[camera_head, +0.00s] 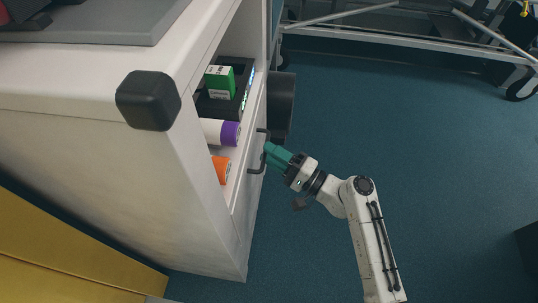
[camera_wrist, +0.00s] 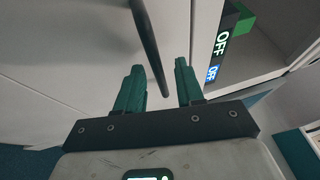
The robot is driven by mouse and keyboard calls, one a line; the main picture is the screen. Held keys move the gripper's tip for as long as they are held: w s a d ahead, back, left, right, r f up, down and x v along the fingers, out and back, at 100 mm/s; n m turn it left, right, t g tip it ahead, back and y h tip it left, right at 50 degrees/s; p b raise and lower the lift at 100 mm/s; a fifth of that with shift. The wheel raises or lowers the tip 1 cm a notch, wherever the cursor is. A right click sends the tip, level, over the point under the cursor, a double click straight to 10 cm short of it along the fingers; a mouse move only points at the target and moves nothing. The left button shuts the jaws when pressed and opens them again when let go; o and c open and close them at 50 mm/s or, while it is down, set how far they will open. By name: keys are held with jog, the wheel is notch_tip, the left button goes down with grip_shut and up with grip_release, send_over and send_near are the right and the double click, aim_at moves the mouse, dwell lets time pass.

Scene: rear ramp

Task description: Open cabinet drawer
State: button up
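The white cabinet (camera_head: 130,190) stands at the left in the head view. Its front panel (camera_head: 243,190) carries a dark bar handle (camera_head: 256,168). My gripper (camera_head: 266,152), with green fingers, is at this handle. In the wrist view the handle (camera_wrist: 150,45) runs down between the two fingers of my gripper (camera_wrist: 159,82). The fingers stand apart, with a gap on each side of the bar, so no firm grip shows. The panel looks about flush with the cabinet; whether it is slightly pulled out I cannot tell.
Behind the panel's upper edge are a green box (camera_head: 220,82), a purple-ended white cylinder (camera_head: 222,132) and an orange item (camera_head: 221,168). A dark cylinder (camera_head: 281,105) is beside the cabinet.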

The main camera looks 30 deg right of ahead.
jog(key=shift+w+a+r, duration=0.1)
jog(key=shift+w+a, duration=0.1)
jog(key=shift+w, duration=0.15)
jog(key=shift+c, duration=0.2)
jog(key=c, duration=0.6)
grip_shut()
jog(key=shift+r, duration=0.1)
